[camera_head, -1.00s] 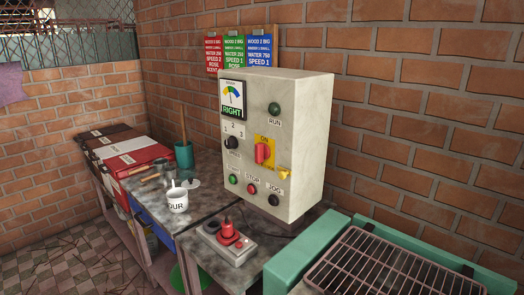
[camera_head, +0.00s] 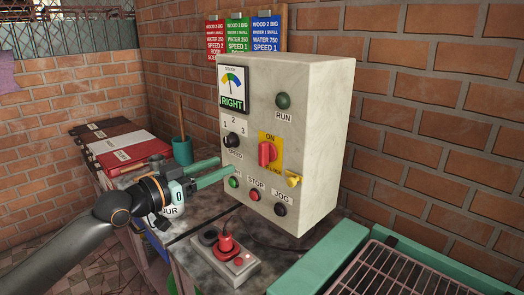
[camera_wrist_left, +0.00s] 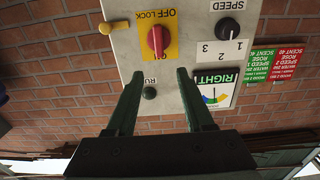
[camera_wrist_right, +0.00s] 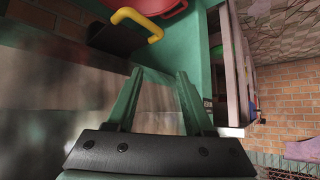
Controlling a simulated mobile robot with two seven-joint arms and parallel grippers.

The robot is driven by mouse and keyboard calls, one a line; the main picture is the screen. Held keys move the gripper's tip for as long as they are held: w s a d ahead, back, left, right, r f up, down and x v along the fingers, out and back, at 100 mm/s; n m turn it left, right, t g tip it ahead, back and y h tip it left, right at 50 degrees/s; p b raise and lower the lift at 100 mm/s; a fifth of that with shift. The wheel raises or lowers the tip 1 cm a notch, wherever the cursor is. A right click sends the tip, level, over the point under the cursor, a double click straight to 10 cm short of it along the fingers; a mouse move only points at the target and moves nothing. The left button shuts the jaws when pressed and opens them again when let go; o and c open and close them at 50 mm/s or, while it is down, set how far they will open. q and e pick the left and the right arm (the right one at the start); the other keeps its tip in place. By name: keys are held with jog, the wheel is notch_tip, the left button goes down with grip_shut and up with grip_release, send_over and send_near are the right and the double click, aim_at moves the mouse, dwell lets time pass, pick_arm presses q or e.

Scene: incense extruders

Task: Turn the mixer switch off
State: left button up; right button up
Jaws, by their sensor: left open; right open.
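The mixer switch is a red rotary knob (camera_head: 267,153) on a yellow plate (camera_head: 271,139) on the front of a grey control box (camera_head: 325,100). The plate reads ON at the top, and the knob handle stands upright. In the left wrist view the red knob (camera_wrist_left: 158,41) appears upside down, with OFF LOCK on its plate. My left gripper (camera_head: 222,172) is open and empty, in front of the box's left side, left of and below the knob and apart from it. My right gripper (camera_wrist_right: 160,75) is open and empty, and shows only in its own wrist view.
The box also has a speed dial (camera_head: 231,140), a green RUN lamp (camera_head: 283,101), a yellow lever (camera_head: 293,180) and several buttons. A teal machine with a grille (camera_head: 375,270) stands at right.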

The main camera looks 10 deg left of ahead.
aim_at(260, 150)
pick_arm(q)
jog(key=p+x, duration=0.1)
jog(key=x, duration=1.1)
jog(key=shift+d, duration=0.1)
grip_shut()
